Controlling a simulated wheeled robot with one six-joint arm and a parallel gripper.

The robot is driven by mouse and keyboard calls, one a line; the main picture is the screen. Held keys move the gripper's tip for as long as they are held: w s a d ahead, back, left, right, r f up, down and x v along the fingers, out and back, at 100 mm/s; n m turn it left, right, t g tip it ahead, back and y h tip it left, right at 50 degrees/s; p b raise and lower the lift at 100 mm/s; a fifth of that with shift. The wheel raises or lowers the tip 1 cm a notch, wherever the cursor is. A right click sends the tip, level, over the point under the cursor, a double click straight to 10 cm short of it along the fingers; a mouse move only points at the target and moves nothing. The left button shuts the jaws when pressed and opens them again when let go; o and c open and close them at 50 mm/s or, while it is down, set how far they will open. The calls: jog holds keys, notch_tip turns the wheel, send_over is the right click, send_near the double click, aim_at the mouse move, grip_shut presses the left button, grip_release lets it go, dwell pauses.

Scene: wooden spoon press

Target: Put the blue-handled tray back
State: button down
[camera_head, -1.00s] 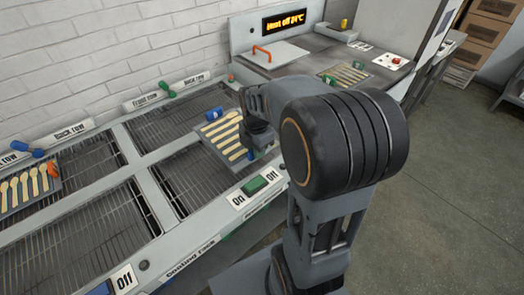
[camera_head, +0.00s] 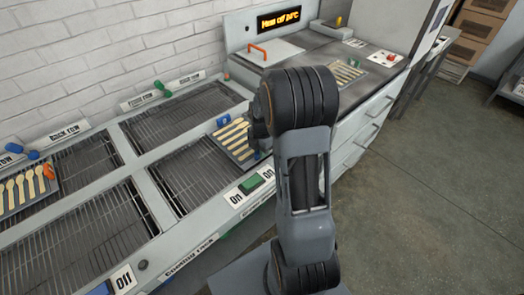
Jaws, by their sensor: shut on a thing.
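The blue-handled tray (camera_head: 232,141) is grey and carries several pale wooden spoons. A blue handle (camera_head: 223,120) shows at its far left corner, and a small blue part shows at its near right end. The tray is over the right-hand section of the cooling rack (camera_head: 180,172); I cannot tell whether it touches the grating. My gripper (camera_head: 257,146) is at the tray's right edge, shut on it, with the fingers mostly hidden behind my arm.
An orange-handled tray (camera_head: 28,190) with spoons lies on the rack at left. A green-handled tray (camera_head: 347,72) is on the press bench (camera_head: 375,58) at the back. The wide rear grating (camera_head: 185,112) is bare. A green switch (camera_head: 251,184) is on the rack's front edge.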

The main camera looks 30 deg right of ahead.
jog(key=shift+f, duration=0.2)
jog(key=shift+f, duration=0.15)
jog(key=c, duration=1.1)
grip_release()
jog(key=shift+o, duration=0.2)
